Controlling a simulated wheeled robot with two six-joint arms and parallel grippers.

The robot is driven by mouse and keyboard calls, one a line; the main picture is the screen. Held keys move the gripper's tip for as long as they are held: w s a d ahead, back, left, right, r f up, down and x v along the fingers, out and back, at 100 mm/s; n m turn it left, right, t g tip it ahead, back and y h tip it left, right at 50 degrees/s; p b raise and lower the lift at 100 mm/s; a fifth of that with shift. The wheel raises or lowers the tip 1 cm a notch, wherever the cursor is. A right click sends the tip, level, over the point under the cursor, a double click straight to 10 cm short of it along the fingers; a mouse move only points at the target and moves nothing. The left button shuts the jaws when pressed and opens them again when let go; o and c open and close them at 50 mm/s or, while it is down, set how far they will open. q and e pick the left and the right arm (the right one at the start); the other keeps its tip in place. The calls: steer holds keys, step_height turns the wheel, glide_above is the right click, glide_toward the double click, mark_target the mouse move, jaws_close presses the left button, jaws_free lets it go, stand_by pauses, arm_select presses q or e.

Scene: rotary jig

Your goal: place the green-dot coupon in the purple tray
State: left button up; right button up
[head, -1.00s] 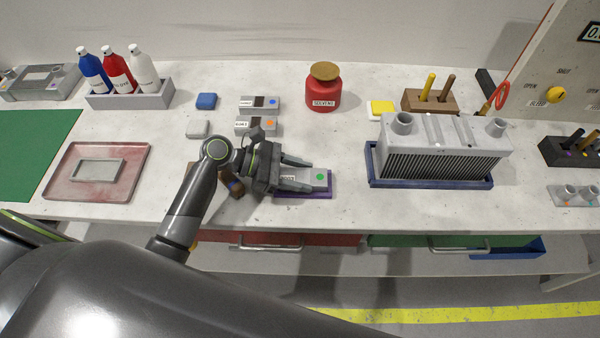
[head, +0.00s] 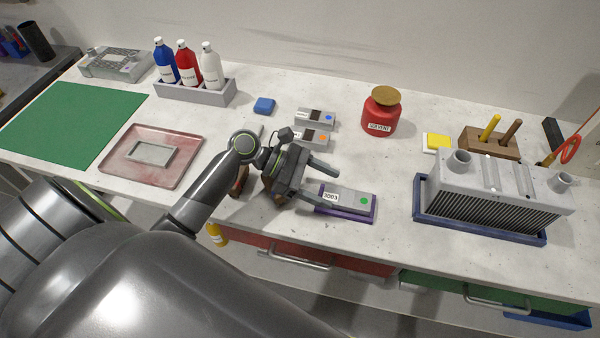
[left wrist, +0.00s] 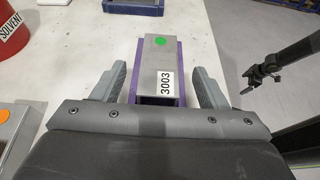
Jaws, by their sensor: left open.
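The green-dot coupon (head: 346,199) is a grey block with a white "3003" label and a green dot. It lies flat in the purple tray (head: 347,217), near the bench's front edge. Both also show in the left wrist view, the coupon (left wrist: 158,62) inside the tray's purple rim (left wrist: 141,68). My left gripper (head: 329,190) is open, with its fingers apart at the labelled end of the coupon. In the left wrist view, gaps show between the coupon and both fingers. My right gripper (left wrist: 262,76) appears small at the right of the left wrist view, away from the bench.
Blue-dot (head: 315,117) and orange-dot (head: 310,136) coupons lie behind my left gripper. A red solvent jar (head: 381,117) stands farther back. A finned grey block (head: 495,195) in a blue tray is to the right. Bare bench lies between it and the purple tray.

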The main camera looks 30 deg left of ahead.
arm_select(q)
steer(key=shift+b+v, duration=0.3)
steer(key=shift+v, duration=3.1)
